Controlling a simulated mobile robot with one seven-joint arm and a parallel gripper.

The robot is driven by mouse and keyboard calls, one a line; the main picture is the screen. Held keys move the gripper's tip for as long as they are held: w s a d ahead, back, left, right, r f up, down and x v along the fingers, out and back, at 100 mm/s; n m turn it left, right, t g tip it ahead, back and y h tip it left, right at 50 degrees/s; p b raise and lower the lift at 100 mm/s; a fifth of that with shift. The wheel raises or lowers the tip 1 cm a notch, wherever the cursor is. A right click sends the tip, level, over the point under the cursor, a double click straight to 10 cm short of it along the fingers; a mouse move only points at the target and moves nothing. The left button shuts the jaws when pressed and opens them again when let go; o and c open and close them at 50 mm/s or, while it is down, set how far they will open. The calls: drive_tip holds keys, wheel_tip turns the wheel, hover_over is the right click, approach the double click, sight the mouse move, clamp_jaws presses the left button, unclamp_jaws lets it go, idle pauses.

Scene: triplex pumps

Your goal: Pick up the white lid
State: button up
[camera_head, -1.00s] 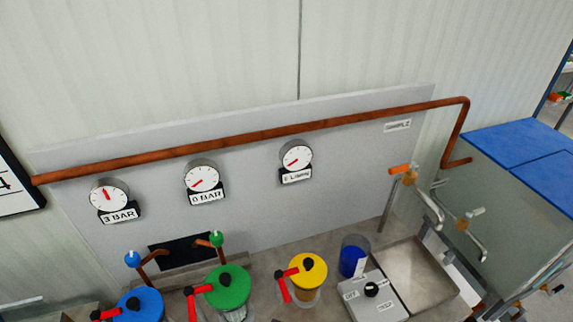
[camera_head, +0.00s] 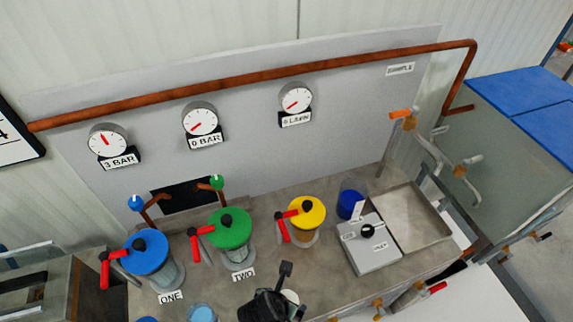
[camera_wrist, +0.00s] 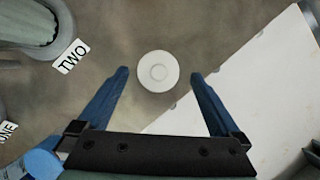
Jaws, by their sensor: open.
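In the head view part of the lid (camera_head: 291,298) shows beside my gripper, which hides the rest. My gripper (camera_wrist: 158,77) is open and empty, with its two blue fingers apart on either side of the lid in the picture. It also shows in the head view (camera_head: 283,272) as a dark shape over the counter's front part. I cannot tell how high the fingers are above the lid.
Pumps with blue (camera_head: 146,252), green (camera_head: 229,229) and yellow (camera_head: 306,213) tops and red handles stand behind and left. A grey control box (camera_head: 371,246) and a metal sink (camera_head: 412,218) are at the right. The counter's front edge borders a white surface (camera_wrist: 237,100).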

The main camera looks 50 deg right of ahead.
drive_tip(key=shift+x, duration=1.5)
drive_tip(key=c, duration=1.2)
drive_tip(key=shift+o, duration=0.2)
drive_tip(key=shift+r, duration=0.1)
